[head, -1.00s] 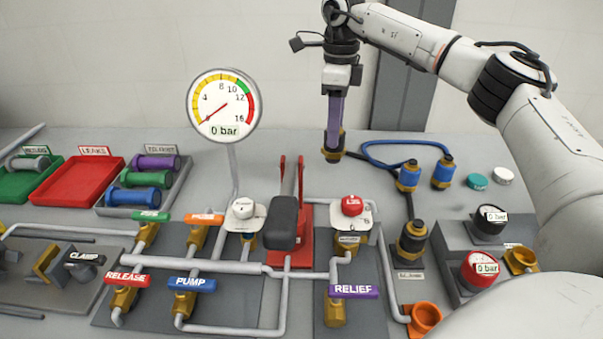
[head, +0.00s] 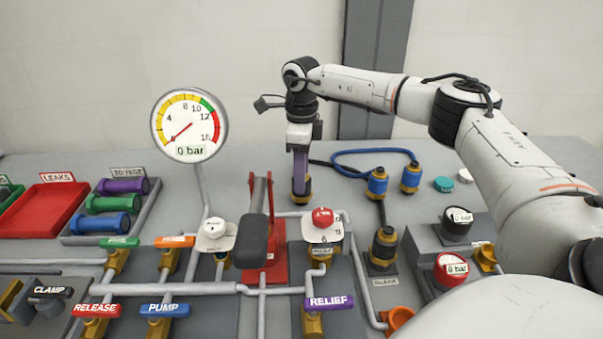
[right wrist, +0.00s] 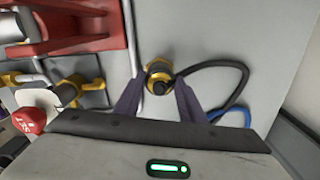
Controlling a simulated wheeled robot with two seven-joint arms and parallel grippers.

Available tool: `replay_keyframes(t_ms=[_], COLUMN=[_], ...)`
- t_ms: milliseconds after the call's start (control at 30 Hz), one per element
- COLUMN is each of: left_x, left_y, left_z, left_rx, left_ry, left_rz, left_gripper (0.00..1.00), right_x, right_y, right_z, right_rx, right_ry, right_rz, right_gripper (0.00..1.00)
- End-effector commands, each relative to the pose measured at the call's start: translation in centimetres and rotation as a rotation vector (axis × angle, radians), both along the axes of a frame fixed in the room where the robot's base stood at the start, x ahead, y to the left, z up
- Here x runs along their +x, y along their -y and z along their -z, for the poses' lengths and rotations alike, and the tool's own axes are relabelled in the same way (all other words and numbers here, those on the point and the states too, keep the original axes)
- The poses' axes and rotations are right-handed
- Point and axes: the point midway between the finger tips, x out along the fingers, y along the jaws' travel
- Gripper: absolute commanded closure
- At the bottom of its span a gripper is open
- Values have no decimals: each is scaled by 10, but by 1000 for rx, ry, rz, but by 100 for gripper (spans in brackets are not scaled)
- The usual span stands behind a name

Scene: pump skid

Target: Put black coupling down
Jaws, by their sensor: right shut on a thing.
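My right gripper (head: 300,180) points down and is shut on the black coupling (head: 301,192), a short fitting with a brass-coloured body. My left gripper is not in view.
Two blue couplings (head: 377,184) with a blue hose (head: 375,152) stand right of the gripper. The red lever stand (head: 263,262) and gauge (head: 190,125) are left. Bare grey bench lies around the coupling.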

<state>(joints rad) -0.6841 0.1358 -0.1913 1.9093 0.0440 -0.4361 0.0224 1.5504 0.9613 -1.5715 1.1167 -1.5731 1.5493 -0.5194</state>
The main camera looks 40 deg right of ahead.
Motion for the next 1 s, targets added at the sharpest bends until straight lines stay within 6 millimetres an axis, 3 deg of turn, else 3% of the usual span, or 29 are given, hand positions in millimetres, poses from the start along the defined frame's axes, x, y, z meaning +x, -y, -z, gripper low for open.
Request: replay_keyframes(t_ms=[33, 133, 533, 1000], left_x=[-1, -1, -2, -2], left_y=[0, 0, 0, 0], left_z=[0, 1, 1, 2], left_rx=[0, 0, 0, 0], left_ry=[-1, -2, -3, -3], left_rz=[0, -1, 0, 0], left_gripper=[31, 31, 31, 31], right_x=[0, 0, 1, 1], right_y=[0, 0, 0, 0], right_z=[2, 1, -6, -98], right_rx=[0, 0, 0, 0], right_ry=[0, 0, 1, 4], right_rz=[0, 0, 0, 0], right_gripper=[62, 45, 45, 45])
